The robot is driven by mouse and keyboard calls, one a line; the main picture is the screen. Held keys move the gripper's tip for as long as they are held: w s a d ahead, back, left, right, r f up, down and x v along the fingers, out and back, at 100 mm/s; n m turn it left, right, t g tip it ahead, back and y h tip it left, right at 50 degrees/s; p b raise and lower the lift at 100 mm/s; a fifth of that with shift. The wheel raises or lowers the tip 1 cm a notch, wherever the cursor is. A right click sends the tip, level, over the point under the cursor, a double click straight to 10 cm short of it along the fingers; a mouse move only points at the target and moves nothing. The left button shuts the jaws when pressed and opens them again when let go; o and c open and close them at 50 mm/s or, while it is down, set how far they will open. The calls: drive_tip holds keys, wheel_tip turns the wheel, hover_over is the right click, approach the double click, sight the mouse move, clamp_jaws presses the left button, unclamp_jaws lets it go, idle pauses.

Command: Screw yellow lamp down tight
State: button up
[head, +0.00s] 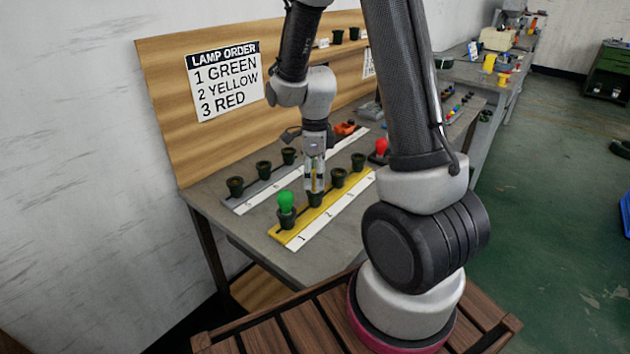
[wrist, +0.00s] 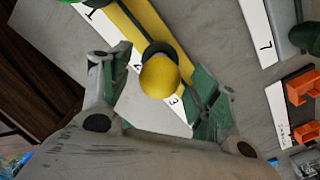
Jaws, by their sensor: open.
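The yellow lamp (wrist: 160,78) shows in the wrist view as a round bulb between my fingers, over a dark socket (wrist: 160,49) at number 2 on the yellow strip. My gripper (wrist: 162,72) is open, one finger on each side of the bulb, with a gap at least on the left. In the head view my gripper (head: 315,184) points straight down over the second socket (head: 316,200); its fingers mostly hide the lamp there. How deep the lamp sits in the socket cannot be seen.
A green lamp (head: 286,201) stands in the first socket of the yellow strip (head: 287,236). Two empty dark sockets stand farther along it. A grey strip (head: 246,201) with several sockets lies behind. A red lamp (head: 382,147) stands farther right. A lamp order sign (head: 225,82) hangs on the board.

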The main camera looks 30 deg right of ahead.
drive_tip(key=n, duration=0.6)
drive_tip(key=shift+n, duration=0.3)
drive_tip(key=n, duration=1.6)
drive_tip(key=shift+c, duration=0.3)
